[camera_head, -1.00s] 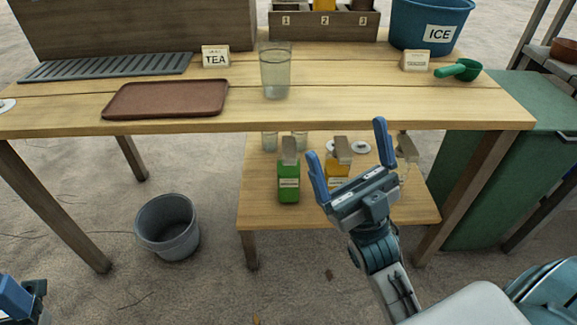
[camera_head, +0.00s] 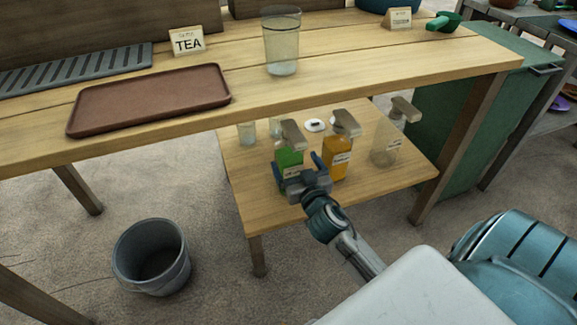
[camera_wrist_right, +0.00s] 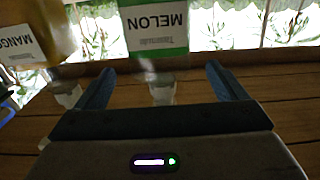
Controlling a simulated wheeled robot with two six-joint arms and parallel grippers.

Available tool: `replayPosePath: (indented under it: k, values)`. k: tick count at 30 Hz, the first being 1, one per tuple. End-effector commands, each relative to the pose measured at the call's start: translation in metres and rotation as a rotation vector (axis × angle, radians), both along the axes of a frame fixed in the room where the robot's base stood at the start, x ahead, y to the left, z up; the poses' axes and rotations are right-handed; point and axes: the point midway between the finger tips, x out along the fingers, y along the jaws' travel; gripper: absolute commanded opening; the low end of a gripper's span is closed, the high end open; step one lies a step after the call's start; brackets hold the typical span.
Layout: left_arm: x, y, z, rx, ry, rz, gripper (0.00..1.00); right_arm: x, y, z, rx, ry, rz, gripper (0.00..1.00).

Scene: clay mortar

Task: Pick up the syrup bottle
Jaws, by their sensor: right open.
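Three pump bottles stand on the lower shelf (camera_head: 262,205). A green bottle (camera_head: 288,157) is at the left, an orange one (camera_head: 337,160) in the middle and a clear one (camera_head: 386,145) at the right. My right gripper (camera_head: 298,166) is open, just in front of the green bottle, and hides its lower part. In the right wrist view the picture is upside down: the green bottle (camera_wrist_right: 155,12), labelled MELON, appears between the open fingers' directions, beyond the tips. The orange bottle (camera_wrist_right: 45,20), labelled MANGO, is beside it. My left gripper is not in view.
The table top (camera_head: 330,72) overhangs the shelf's back. It bears a drinking glass (camera_head: 281,45), a brown tray (camera_head: 150,98) and a TEA sign (camera_head: 187,41). Glasses (camera_head: 247,133) stand behind the green bottle. A grey bucket (camera_head: 151,258) stands on the ground at left.

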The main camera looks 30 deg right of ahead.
Motion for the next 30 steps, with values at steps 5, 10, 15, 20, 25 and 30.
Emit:
replayPosePath:
  k: [5,10,15,20,25,30]
  values:
    - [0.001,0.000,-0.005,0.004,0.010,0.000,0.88,0.013,-0.003,-0.001,0.001,-0.001,0.001,0.92]
    - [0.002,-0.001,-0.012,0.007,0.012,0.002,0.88,0.037,-0.010,-0.006,0.001,-0.003,0.001,0.92]
    - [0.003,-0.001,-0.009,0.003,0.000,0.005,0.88,0.055,-0.014,-0.005,0.002,-0.001,0.002,0.92]
    - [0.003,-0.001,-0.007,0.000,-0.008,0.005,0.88,0.058,-0.015,-0.004,0.001,0.000,0.002,0.92]
    - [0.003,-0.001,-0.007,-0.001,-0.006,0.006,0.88,0.058,-0.014,-0.004,0.001,-0.001,0.002,0.82]
    - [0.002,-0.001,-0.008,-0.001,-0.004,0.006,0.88,0.057,-0.014,-0.004,0.001,-0.001,0.002,0.49]
